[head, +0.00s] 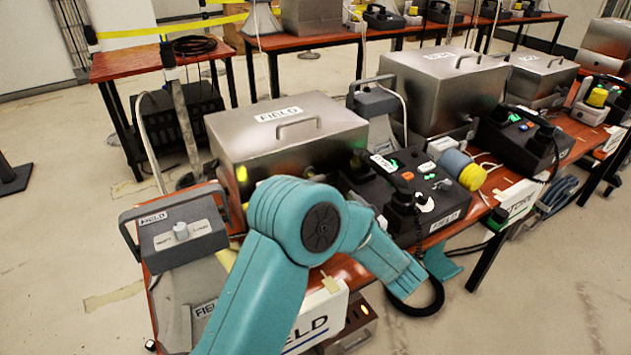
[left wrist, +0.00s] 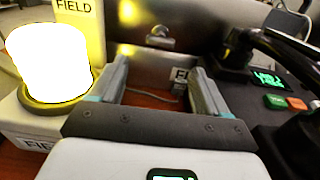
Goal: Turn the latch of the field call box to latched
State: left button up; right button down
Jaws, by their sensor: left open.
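The FIELD metal box (head: 240,155), grey with a lid handle, stands on the red table and seems to be the field call box. In the head view my teal arm hides this gripper and part of the box front. My right gripper is not in view.
A dark FIELD phone unit (head: 440,210) with a handset stands right of the box, close to my arm. A glowing white lamp (left wrist: 48,62) is close left of my gripper. A grey FIELD switch unit (head: 182,240) stands at the table's left end. More boxes stand farther right.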

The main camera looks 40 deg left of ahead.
pick_arm(q)
jog(key=x, duration=1)
jog(key=shift+a, duration=0.2)
jog(key=shift+f, duration=0.1)
jog(key=c, duration=1)
